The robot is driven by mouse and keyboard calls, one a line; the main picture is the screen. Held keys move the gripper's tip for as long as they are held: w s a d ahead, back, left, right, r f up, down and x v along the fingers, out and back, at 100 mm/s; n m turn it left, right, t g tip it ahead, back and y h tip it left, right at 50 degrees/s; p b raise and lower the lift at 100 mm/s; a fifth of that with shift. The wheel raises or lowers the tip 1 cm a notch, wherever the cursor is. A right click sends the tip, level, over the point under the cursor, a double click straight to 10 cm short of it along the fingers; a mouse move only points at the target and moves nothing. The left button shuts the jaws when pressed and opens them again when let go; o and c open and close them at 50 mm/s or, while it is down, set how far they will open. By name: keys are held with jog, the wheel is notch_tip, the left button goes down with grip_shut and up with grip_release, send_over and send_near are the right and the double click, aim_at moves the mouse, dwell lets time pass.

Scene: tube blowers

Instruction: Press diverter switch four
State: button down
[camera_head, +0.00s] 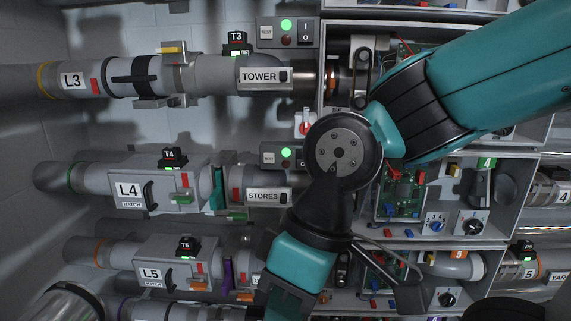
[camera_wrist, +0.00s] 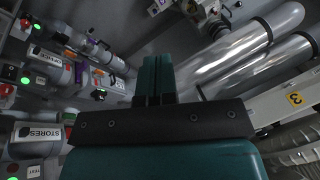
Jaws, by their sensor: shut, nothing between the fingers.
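The row marked four shows in the head view: a grey pipe section labelled L4 (camera_head: 128,190) with a T4 display (camera_head: 172,158), and a bay with a green 4 tag (camera_head: 486,163). That bay holds a blue dial (camera_head: 435,222) and a black dial (camera_head: 474,223). I cannot tell which control is diverter switch four; my arm covers part of this row. My gripper's two teal fingers (camera_wrist: 155,75) are shut together and empty in the wrist view, and touch nothing visible there. In the head view my wrist hangs over the lower middle and its fingertips are not clear.
A STORES label (camera_head: 268,196) sits below a test panel (camera_head: 281,156) with a green light. The L3 pipe (camera_head: 75,81) runs above and the L5 housing (camera_head: 160,268) below. In the wrist view, large silver pipes (camera_wrist: 235,55) lie right of the fingers.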

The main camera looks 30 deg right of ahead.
jog(key=w+d+f+m+t+h+p, duration=0.1)
jog(key=w+d+m+t+h, duration=0.2)
jog(key=w+m, duration=0.5)
jog(key=w+d+f+m+t+h+p, duration=0.1)
jog(key=w+d+m+t, duration=0.1)
jog(key=w+d+m, duration=0.6)
jog(key=w+d+r+m+t+h+p, duration=0.2)
jog(key=w+d+r+m+t+h, duration=0.4)
jog(key=m, duration=0.9)
jog(key=w+d+h, duration=0.1)
jog(key=w+d, duration=0.1)
jog(key=w, duration=0.1)
jog(key=shift+d+r+m+h, duration=0.15)
jog(key=shift+d+m+h, duration=0.15)
jog(key=shift+m, duration=0.1)
